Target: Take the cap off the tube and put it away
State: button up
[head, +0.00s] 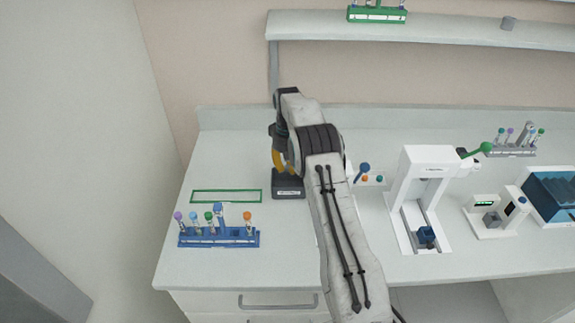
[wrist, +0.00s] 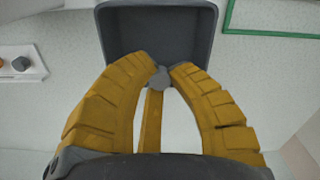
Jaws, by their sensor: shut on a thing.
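In the wrist view, the yellow fingers of my gripper (wrist: 160,72) are closed around a small grey cap (wrist: 159,82). The cap is over the near edge of an open dark grey bin (wrist: 195,48); its height above the bin is hard to tell. In the head view, the same bin (head: 288,188) stands on the bench below my gripper (head: 280,160), which is partly hidden by my wrist. A blue rack (head: 218,240) at the front left holds several tubes, with purple, blue, green and orange tops. I cannot tell which tube the cap came from.
A green rectangular outline (head: 226,196) lies left of the bin. To the right stand a white device (head: 425,200), a small instrument (head: 497,212), a blue box (head: 553,195) and a grey tube rack (head: 512,150). A shelf (head: 430,31) hangs above. Bench space beside the bin is clear.

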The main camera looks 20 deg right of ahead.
aim_at(287, 167)
jog(key=o, duration=0.7)
jog(key=shift+o, duration=0.2)
jog(key=shift+r, duration=0.1)
jog(key=shift+r, duration=3.7)
